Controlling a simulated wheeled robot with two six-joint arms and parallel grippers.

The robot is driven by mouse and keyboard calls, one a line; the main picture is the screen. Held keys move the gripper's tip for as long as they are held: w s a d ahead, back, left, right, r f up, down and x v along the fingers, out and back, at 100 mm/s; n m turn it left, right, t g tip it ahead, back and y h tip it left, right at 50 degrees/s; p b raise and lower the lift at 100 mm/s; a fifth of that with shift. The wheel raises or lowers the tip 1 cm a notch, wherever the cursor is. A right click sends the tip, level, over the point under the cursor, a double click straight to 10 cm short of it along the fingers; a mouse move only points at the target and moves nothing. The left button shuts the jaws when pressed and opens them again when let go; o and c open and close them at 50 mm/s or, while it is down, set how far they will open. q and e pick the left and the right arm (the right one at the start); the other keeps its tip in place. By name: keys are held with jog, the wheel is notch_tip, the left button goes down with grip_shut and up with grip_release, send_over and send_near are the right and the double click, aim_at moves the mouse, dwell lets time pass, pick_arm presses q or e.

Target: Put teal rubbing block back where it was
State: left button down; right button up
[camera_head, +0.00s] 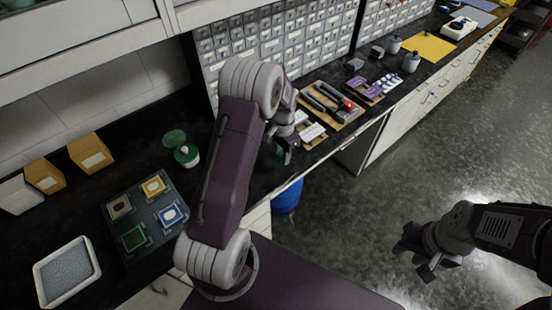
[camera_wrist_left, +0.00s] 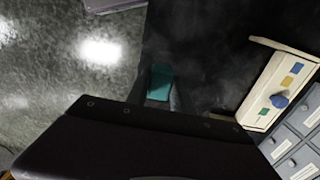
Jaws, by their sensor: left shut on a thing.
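My left gripper (camera_head: 287,152) is shut on the teal rubbing block (camera_wrist_left: 160,82), over or near the front edge of the black counter. In the head view only a small bit of teal (camera_head: 280,153) shows beside the fingers. My right gripper (camera_head: 424,264) hangs empty over the floor at the lower right, fingers apart.
A wooden tray (camera_head: 352,117) with dark tools and a red knob stands beyond my left gripper. Drawer cabinets (camera_head: 262,45) line the back.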

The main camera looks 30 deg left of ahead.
aim_at(274, 165)
pick_arm(q)
jog(key=a+f, duration=0.1)
jog(key=w+a+f, duration=0.1)
jog(key=a, duration=0.1)
jog(key=shift+w+a, duration=0.1)
jog(key=shift+a, duration=0.1)
jog(key=shift+a+f, duration=0.25)
jog(key=shift+a, duration=0.1)
jog(key=shift+d+f+p, duration=0.1)
jog(key=shift+f+p, duration=0.25)
jog(key=shift+p, duration=0.1)
notch_tip(274, 165, down, 3)
jog(key=shift+r+p, duration=0.15)
jog(key=shift+p, duration=0.2)
jog(key=shift+f, duration=0.35)
jog(key=c, duration=1.1)
grip_release()
jog(key=shift+f, duration=0.1)
